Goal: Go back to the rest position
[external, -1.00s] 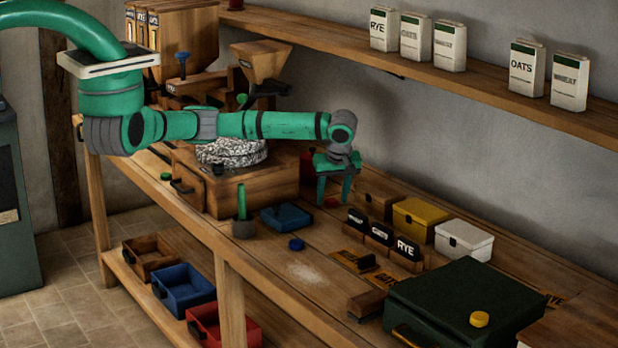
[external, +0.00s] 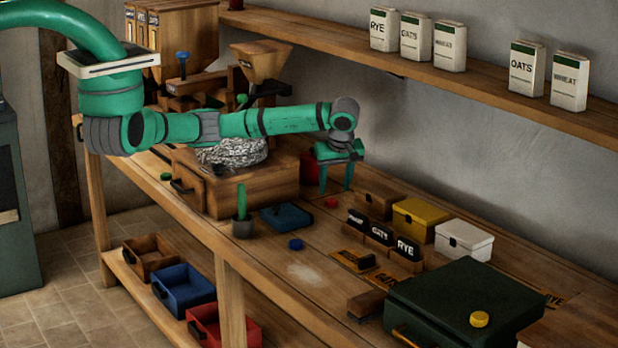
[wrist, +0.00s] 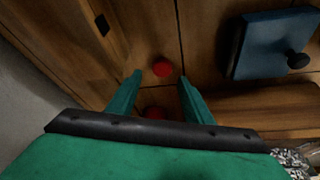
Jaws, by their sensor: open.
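My gripper (external: 335,186) is green and hangs over the back part of the workbench (external: 320,263), fingers pointing down. In the wrist view my gripper (wrist: 158,92) shows two spread fingers with nothing held between them. A small red knob-like piece (wrist: 162,68) lies below, just beyond the fingertips in that view. It also shows on the bench in the external view (external: 331,203). A second red thing (wrist: 153,112) is partly hidden by my gripper in the wrist view.
A blue lid (external: 286,215) lies left of my gripper, beside the millstone (external: 232,152) on its wooden box. Wooden, yellow (external: 420,218) and white (external: 463,240) boxes stand to the right. A shelf (external: 440,75) with several cartons runs along the wall above.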

